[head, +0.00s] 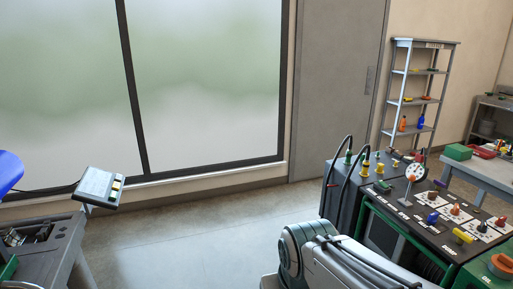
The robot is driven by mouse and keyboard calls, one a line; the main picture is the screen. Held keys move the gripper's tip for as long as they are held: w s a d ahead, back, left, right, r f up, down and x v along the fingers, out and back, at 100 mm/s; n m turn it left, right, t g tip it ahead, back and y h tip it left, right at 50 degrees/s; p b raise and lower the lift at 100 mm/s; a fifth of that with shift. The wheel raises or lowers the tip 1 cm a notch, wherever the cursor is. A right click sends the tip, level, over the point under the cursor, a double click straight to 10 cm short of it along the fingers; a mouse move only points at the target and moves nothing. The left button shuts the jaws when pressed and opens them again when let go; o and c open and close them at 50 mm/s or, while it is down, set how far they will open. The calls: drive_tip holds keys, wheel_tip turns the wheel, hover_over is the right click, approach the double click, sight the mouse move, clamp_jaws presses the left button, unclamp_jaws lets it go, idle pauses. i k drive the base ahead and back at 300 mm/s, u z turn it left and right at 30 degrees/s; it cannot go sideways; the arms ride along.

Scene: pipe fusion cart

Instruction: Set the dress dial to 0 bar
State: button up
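A dark machine cart (398,217) with a green frame stands at the lower right. Its top carries several coloured knobs on white scale plates, among them a blue knob (432,218), an orange knob (455,209) and a yellow knob (462,236). A round gauge (415,172) with a white face stands on a post at its back. The labels and scales are too small to read, so I cannot tell which knob is the dress dial or where it points. Part of my arm shows in front of the cart at the bottom. My gripper is not in view.
Black hoses (344,165) arch over the cart's left end. A larger orange knob (501,265) sits on a green unit at the right edge. A shelf rack (388,130) and a side table (480,170) stand behind. A grey bench (62,240) stands at left; the middle floor is clear.

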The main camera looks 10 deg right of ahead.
sight(482, 228)
drive_tip(key=z, duration=0.7)
drive_tip(key=i, duration=0.95)
drive_tip(key=z, duration=1.85)
drive_tip(key=i, duration=1.15)
drive_tip(key=z, duration=0.25)
